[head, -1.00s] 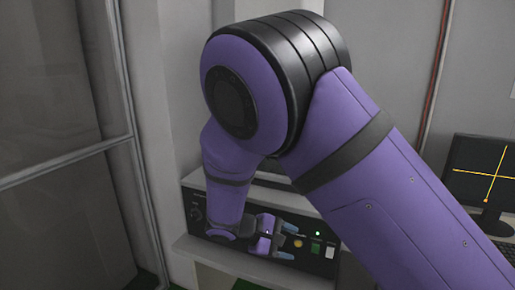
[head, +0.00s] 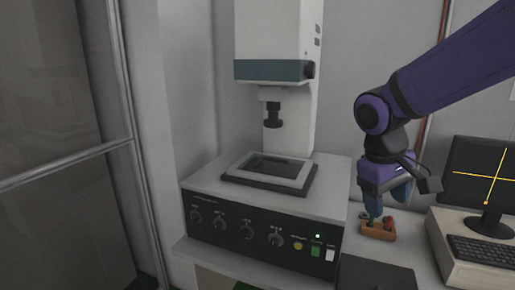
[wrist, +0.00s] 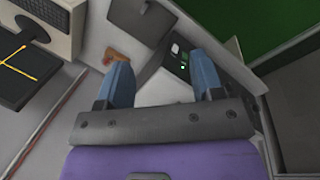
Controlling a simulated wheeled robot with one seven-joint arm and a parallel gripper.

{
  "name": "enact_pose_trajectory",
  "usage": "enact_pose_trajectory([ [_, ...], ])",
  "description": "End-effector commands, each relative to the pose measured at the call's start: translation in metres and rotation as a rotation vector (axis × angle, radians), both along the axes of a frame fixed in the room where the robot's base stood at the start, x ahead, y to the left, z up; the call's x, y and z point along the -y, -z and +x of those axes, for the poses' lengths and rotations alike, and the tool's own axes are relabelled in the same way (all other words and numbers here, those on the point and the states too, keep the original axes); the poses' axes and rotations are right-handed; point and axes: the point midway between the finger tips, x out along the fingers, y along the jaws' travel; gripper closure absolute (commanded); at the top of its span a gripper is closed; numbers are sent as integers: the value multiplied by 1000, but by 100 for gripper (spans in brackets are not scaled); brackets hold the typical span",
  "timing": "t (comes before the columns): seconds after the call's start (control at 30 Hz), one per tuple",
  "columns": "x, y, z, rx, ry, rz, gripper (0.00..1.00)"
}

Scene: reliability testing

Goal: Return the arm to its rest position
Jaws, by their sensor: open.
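My gripper (head: 386,206) is at the end of my purple arm, at the right of the head view, to the right of the testing machine. Its blue fingers point down, over or in front of a small orange-brown holder (head: 378,231); whether they touch it I cannot tell. In the wrist view the two blue fingers of my gripper (wrist: 160,82) stand wide apart with nothing between them but the view of the bench. The orange-brown holder (wrist: 113,55) shows small beyond the left finger.
The testing machine (head: 265,235) has a front panel of knobs and a lit green light. A monitor (head: 480,185) and keyboard (head: 478,250) stand at the right. A dark flat pad (head: 375,275) lies in front. A glass-panelled partition (head: 60,130) is at the left.

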Motion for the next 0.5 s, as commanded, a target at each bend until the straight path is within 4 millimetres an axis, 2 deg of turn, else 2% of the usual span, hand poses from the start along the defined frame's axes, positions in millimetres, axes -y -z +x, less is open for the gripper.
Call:
enact_pose_trajectory([
  [0.03,8,-10,-9,32,25,33,39],
  [0.2,27,-32,-40,127,98,127,39],
  [0.5,49,-60,-97,320,214,251,39],
])
